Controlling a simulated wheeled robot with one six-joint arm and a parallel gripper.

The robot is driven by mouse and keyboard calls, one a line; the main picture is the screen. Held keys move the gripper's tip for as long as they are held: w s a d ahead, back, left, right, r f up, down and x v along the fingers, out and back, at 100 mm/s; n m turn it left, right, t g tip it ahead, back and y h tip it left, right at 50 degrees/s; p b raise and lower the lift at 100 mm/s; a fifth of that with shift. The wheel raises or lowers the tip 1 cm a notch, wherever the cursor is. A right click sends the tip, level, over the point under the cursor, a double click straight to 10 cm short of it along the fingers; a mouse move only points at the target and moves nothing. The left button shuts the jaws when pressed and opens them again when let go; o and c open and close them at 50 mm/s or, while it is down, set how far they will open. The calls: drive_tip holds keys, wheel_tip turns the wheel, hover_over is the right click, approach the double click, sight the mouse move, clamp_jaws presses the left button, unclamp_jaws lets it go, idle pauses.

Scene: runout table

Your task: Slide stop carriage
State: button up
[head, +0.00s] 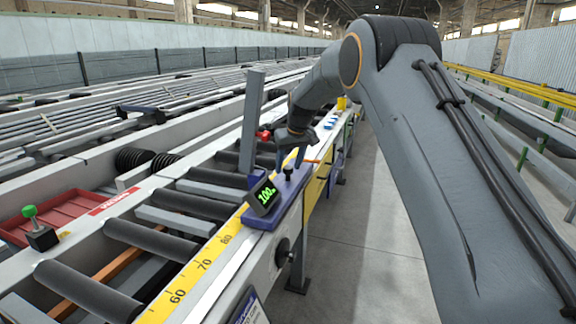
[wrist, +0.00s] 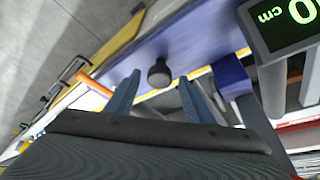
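The stop carriage (head: 292,203) is a blue-purple plate on the yellow-scaled rail at the table's right side. Its display (head: 264,196) reads 100, and part of it with "cm" shows in the wrist view (wrist: 290,22). A black knob (head: 288,173) stands on the plate. A tall grey stop plate (head: 252,120) rises at the carriage's left. My gripper (head: 290,155) is over the carriage, close to the knob. In the wrist view the fingers (wrist: 158,80) are apart, with the knob (wrist: 159,70) between their tips; I see no contact.
The yellow scale (head: 190,278) shows 60, 70 and 80 towards the front. Black rollers (head: 155,240) fill the table. A red tray (head: 60,214) and a green-knobbed black block (head: 40,234) are at left. An orange bar (wrist: 95,83) lies beyond the carriage. The right-hand floor (head: 365,240) is clear.

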drive_tip(key=v, duration=0.7)
drive_tip(key=shift+r+b, duration=0.4)
drive_tip(key=shift+b, duration=0.05)
drive_tip(key=shift+s, duration=0.1)
drive_tip(key=s+d+f+m+g+p, duration=0.1)
drive_tip(key=s+d+f, duration=0.2)
drive_tip(key=s, duration=1.3)
drive_tip(key=s+d+f+m+g+h+p, duration=0.1)
drive_tip(key=s+d+f+m, duration=0.1)
drive_tip(key=s+d, duration=0.7)
drive_tip(key=s+d+f+m+g+h+p, duration=0.1)
drive_tip(key=s+d+f, duration=0.3)
drive_tip(key=s, duration=1.9)
drive_tip(key=shift+s+d+f+m+g, duration=0.35)
drive_tip(key=shift+d+m+g, duration=0.25)
drive_tip(key=shift+d, duration=0.4)
